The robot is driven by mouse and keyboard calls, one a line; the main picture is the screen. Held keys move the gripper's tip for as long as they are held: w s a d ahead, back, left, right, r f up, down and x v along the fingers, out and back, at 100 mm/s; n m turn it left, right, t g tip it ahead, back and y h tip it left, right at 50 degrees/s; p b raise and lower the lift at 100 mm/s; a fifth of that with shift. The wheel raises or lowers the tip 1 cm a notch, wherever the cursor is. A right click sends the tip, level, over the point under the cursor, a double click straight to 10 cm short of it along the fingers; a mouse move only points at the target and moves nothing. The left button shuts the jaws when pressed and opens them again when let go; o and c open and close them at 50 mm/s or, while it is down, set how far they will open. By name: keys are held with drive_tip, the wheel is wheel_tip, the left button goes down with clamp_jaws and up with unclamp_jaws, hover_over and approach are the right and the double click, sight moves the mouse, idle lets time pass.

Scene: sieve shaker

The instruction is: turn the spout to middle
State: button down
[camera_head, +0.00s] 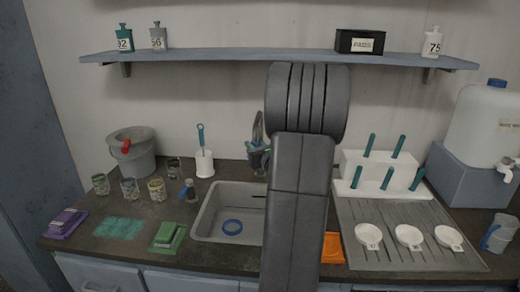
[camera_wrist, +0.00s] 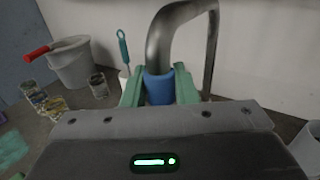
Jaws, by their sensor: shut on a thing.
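The spout is a grey metal tube (camera_wrist: 168,40) in the wrist view. It rises from a blue collar (camera_wrist: 159,88), bends over to the right and comes down at the right. My gripper (camera_wrist: 158,82) has its two green fingers on either side of the blue collar and is shut on it. In the head view a bit of the spout (camera_head: 257,128) shows left of my arm, and the rest is hidden behind the arm. The grey sink (camera_head: 200,222) lies in front of the spout, its right part covered by my arm.
A brush in a white holder (camera_head: 204,163) and a grey bucket (camera_head: 134,153) stand to the left. A drainboard (camera_head: 400,260) with white scoops and a white rack lies right. A shelf (camera_head: 270,54) runs above.

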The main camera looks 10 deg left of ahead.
drive_tip(key=shift+a, duration=0.1)
drive_tip(key=c, duration=1.2)
unclamp_jaws()
drive_tip(key=shift+o, duration=0.2)
drive_tip(key=b+v, duration=0.1)
drive_tip(key=v, duration=1.3)
drive_tip(key=shift+w, duration=0.15)
drive_tip(key=p+x, duration=0.1)
drive_tip(key=x, duration=1.2)
drive_tip(key=shift+w+a, duration=0.15)
drive_tip(key=shift+w, duration=0.15)
